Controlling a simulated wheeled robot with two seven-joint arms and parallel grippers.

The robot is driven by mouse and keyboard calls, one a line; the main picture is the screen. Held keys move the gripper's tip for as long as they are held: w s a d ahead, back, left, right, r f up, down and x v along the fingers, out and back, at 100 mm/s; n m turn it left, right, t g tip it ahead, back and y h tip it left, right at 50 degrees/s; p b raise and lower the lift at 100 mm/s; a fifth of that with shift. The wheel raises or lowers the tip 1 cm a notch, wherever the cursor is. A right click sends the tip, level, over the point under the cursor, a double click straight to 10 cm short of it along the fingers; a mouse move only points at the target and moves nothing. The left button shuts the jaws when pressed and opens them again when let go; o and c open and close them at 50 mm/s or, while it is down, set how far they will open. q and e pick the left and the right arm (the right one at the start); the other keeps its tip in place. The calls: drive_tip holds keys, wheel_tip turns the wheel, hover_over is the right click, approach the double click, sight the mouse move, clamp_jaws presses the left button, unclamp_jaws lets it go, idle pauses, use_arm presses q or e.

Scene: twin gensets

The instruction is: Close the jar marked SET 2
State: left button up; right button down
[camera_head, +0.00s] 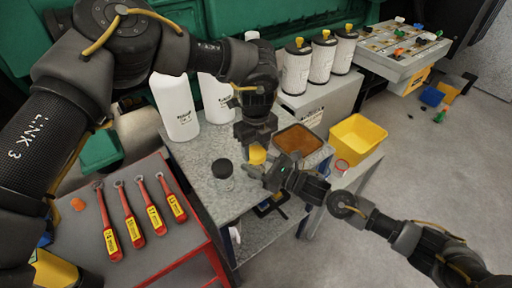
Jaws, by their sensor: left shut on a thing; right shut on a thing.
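A small jar with a dark lid (222,169) stands upright on the grey metal bench (205,150); I cannot read any marking on it. A yellow lid (257,154) shows to its right, between my two grippers. My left gripper (257,146) points down from above and is shut on the yellow lid. My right gripper (256,172) comes in low from the right, just below the yellow lid, and is shut on a jar that its fingers mostly hide. I cannot tell whether lid and jar touch, and no SET 2 mark is legible.
A brown-filled tray (297,140) and a yellow bin (356,138) are to the right. White bottles (176,108) stand behind left. White canisters (322,58) stand on a cabinet behind. Several red wrenches (131,212) lie on the red-edged cart at front left.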

use_arm(q)
drive_tip(key=m, duration=0.4)
drive_tip(key=shift+m, duration=0.4)
drive_tip(key=o, duration=1.1)
drive_tip(key=shift+r, duration=0.1)
drive_tip(key=shift+r, duration=2.2)
drive_tip(key=shift+c, duration=0.3)
wheel_tip(320, 180, up, 3)
drive_tip(key=n, duration=0.5)
drive_tip(key=shift+r, duration=0.2)
